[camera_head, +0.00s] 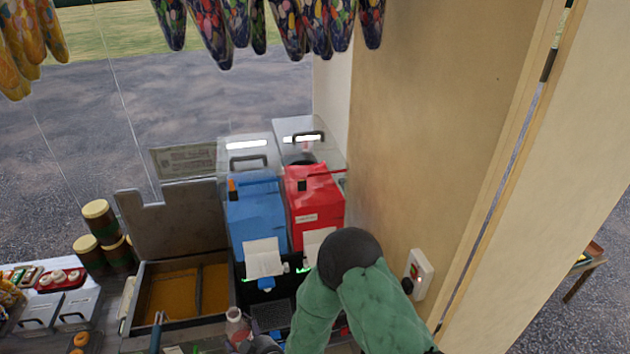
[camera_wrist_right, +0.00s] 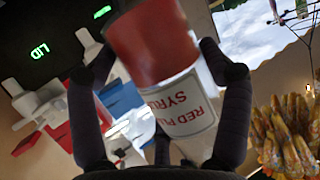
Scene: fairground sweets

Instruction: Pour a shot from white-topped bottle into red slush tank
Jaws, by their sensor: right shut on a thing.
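My right gripper (camera_wrist_right: 155,62) is shut on a bottle (camera_wrist_right: 190,112), one dark finger on each side of it. In the head view the bottle (camera_head: 238,326) shows small at the bottom, with a pale top, in front of the slush machine. The red slush tank (camera_head: 314,197) stands at the right of the machine, beside the blue tank (camera_head: 256,215). Clear lids with dark handles sit over the tanks. My left gripper is out of view.
A tan wall (camera_head: 425,120) stands close right of the red tank, with a white switch box (camera_head: 420,275). An open bin (camera_head: 133,312) lies left of the machine. Patterned bags (camera_head: 240,22) hang above. My green right arm covers part of the counter.

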